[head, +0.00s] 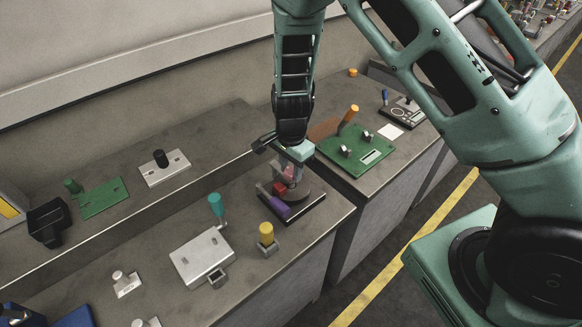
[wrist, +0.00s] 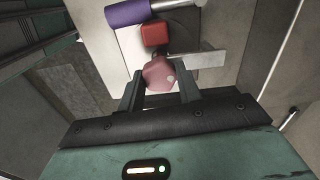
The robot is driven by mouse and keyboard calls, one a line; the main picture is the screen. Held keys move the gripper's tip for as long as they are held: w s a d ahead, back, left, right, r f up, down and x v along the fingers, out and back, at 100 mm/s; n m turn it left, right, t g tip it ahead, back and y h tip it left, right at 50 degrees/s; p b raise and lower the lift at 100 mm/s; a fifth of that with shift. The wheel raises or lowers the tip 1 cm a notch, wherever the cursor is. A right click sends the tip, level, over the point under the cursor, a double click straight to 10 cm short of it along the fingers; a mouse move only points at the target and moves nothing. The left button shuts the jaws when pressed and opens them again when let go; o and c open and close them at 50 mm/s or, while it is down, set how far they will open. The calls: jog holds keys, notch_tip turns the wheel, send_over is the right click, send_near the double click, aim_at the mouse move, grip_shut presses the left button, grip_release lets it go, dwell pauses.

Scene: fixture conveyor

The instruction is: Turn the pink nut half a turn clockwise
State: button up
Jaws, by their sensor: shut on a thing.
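The pink nut (wrist: 158,74) is a faceted piece between my gripper's two fingers in the wrist view. My gripper (wrist: 160,88) is shut on it, one finger on each side. In the head view my gripper (head: 291,172) points down over the fixture on a dark base plate (head: 302,212). A red block (wrist: 155,34) and a purple cylinder (wrist: 127,12) lie just beyond the nut. The purple cylinder also shows in the head view (head: 274,205). A flat metal strip (wrist: 196,60) sticks out to the right of the nut. My gripper mostly hides the nut in the head view.
A yellow-topped fixture (head: 266,234) and a grey plate with a teal handle (head: 202,256) stand close to the left. A green board with an orange handle (head: 355,150) is at the right. The bench's front edge is close by.

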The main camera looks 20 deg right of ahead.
aim_at(290, 172)
jog(key=shift+w, duration=0.1)
jog(key=o, duration=1)
notch_tip(290, 172, up, 18)
jog(key=shift+f+b, duration=0.25)
jog(key=shift+b, duration=0.95)
jog(key=s+a+n+b, duration=0.1)
jog(key=s+a+n, duration=0.1)
jog(key=s+n, duration=0.5)
jog(key=s+a+f+n+b, duration=0.1)
jog(key=s+a+n, duration=0.1)
jog(key=s+n, duration=0.5)
jog(key=s+a+n+b, duration=0.2)
jog(key=s+n, duration=0.5)
jog(key=s, duration=0.5)
jog(key=shift+s+a+f+y, duration=0.2)
jog(key=shift+s+a+y, duration=0.1)
jog(key=shift+s+a, duration=0.15)
